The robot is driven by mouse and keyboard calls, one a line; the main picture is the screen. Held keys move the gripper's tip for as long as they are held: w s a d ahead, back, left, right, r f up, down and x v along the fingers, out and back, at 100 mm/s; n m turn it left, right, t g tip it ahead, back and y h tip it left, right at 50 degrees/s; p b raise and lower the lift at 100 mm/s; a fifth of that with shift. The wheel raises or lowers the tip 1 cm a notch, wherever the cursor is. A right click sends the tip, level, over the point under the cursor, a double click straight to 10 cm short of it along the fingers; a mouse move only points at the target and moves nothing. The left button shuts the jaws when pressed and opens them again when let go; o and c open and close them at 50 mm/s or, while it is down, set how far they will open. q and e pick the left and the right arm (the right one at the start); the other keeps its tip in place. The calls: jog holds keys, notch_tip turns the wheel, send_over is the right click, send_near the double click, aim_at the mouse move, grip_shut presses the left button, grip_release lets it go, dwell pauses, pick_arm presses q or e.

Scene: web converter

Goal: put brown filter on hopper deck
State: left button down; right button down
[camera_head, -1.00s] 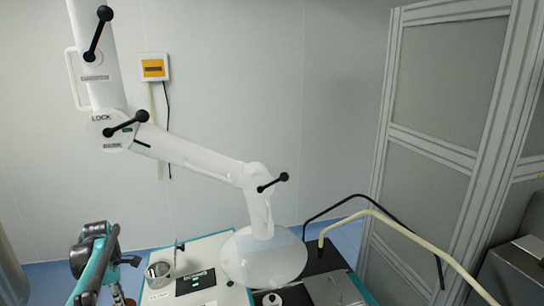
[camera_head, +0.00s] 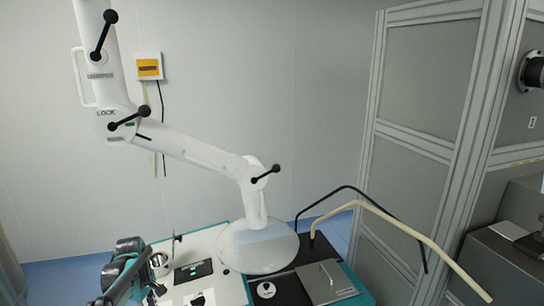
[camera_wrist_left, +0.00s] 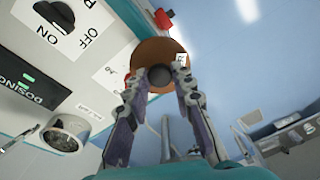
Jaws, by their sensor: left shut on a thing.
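In the left wrist view, the brown filter (camera_wrist_left: 153,50) is a round brown disc with a dark centre knob and a small white label. My left gripper (camera_wrist_left: 160,84) is shut on it at the knob, and the disc hangs beyond the fingertips beside the white panel. In the head view my left arm (camera_head: 128,268) is at the bench's left end; the filter is not clearly visible there. The bench has a white panel (camera_head: 215,285) and a black section (camera_head: 290,290). I cannot tell which surface is the hopper deck. My right gripper is not in view.
A steel cup (camera_wrist_left: 64,133) and a black dosing panel (camera_wrist_left: 25,85) are on the white panel. A clear round shield (camera_head: 258,248) on a white jointed arm (camera_head: 190,150) hangs over the bench. A metal plate (camera_head: 325,281) and bent rods (camera_head: 400,222) are at right.

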pick_arm(q)
jog(key=s+d+f+m, duration=0.3)
jog(key=s+d+m, duration=0.3)
jog(key=d+m, duration=0.3)
jog(key=s+d+f+m, duration=0.45)
jog(key=d+m, duration=0.35)
jog(key=d, duration=0.3)
notch_tip(320, 180, down, 5)
jog(key=b, duration=0.5)
jog(key=shift+s+a+r, duration=0.1)
jog(key=shift+r, duration=0.1)
jog(key=shift+r, duration=0.1)
